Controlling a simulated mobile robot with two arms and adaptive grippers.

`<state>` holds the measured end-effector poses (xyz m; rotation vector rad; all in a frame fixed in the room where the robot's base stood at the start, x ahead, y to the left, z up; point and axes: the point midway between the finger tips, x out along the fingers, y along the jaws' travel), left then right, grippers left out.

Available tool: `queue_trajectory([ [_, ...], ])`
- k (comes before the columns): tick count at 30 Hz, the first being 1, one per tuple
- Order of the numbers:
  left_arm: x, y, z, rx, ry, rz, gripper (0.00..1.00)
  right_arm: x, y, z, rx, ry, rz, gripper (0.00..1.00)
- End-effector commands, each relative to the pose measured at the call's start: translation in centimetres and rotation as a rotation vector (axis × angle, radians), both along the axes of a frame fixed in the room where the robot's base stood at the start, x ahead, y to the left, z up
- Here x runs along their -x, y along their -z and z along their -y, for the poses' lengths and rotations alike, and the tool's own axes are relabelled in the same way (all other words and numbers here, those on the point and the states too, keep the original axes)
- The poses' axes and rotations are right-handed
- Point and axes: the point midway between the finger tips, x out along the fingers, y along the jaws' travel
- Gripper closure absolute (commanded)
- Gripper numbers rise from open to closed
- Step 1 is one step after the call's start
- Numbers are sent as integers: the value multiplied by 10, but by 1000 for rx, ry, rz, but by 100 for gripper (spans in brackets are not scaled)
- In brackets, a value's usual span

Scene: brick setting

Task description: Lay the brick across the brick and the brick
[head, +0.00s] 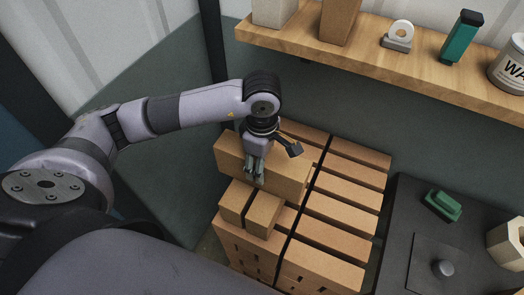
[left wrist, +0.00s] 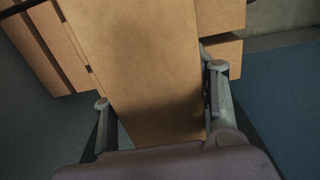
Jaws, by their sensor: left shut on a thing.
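My left gripper (head: 254,172) points down and is shut on a long tan brick (head: 287,172). The left wrist view shows this brick (left wrist: 140,50) between the two fingers of the gripper (left wrist: 160,88). The brick is level, over the left rear part of the brick stack. Two shorter tan bricks, one on the left (head: 236,202) and one on the right (head: 264,211), stand on the stack just in front of it, with a narrow dark gap between them. I cannot tell whether the held brick touches anything below. My right gripper is out of view.
The stack of tan bricks (head: 340,203) continues right in rows. A dark cabinet top (head: 395,240) with a green object (head: 442,204) stands right of it. A wooden shelf (head: 370,68) with a tape dispenser (head: 399,37), a green bottle (head: 461,40) and a can (head: 509,68) hangs behind.

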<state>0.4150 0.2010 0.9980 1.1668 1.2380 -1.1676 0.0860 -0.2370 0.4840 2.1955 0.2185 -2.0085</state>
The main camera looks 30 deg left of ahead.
Motion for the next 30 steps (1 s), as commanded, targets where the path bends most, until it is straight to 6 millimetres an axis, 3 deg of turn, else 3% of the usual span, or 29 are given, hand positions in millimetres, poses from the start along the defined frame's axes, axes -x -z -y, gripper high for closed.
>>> queue_trajectory([
  [9, 0, 9, 0, 2, 0, 2, 100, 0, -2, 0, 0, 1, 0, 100],
  [10, 1, 11, 0, -1, 1, -3, 46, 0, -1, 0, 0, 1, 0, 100],
  [18, 1, 9, 0, 0, 1, -1, 28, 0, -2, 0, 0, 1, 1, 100],
  [30, -1, 3, 0, 2, 1, 4, 27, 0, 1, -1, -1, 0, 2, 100],
])
